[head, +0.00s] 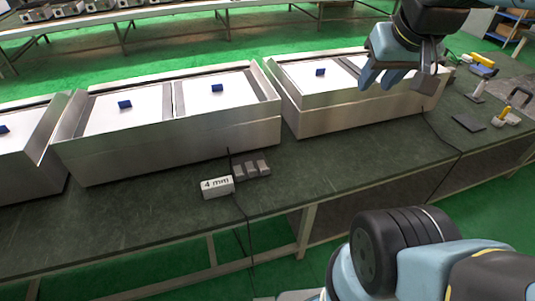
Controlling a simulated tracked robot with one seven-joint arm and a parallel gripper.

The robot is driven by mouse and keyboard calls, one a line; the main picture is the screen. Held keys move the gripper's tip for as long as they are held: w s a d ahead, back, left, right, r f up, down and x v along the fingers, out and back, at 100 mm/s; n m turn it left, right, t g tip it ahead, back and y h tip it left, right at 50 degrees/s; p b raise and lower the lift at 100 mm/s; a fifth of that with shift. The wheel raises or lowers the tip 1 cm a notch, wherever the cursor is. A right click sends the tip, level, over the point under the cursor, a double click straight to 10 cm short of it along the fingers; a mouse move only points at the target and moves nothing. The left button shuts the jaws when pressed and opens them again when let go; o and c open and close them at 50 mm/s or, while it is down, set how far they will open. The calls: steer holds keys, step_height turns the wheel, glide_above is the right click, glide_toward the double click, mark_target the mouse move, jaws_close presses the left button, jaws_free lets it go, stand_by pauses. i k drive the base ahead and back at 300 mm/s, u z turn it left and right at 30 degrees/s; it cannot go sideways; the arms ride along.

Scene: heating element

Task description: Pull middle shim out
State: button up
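Small grey blocks (252,170) stand in a short row on the dark green bench top, beside a white label reading "4 mm" (217,186). Small blue tabs stand on white panels in the metal trays: one on the left panel (124,105) and one on the right panel (217,88) of the middle tray, and one in the right tray (320,72). I cannot tell for certain which piece is the middle shim. My gripper (398,80) hangs at the upper right above the right tray, well away from the grey blocks. Its finger opening cannot be made out, and nothing is seen held in it.
Metal trays (185,150) line the back of the bench (150,220). A thin dark cable runs past the "4 mm" label. A dark plate (468,122) and yellow-handled tools (483,60) lie at the right. The bench's front strip is mostly clear.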

mark_target(252, 172)
steer(key=k, duration=1)
steer(key=u, duration=0.5)
steer(key=i, duration=1)
steer(key=z, duration=0.05)
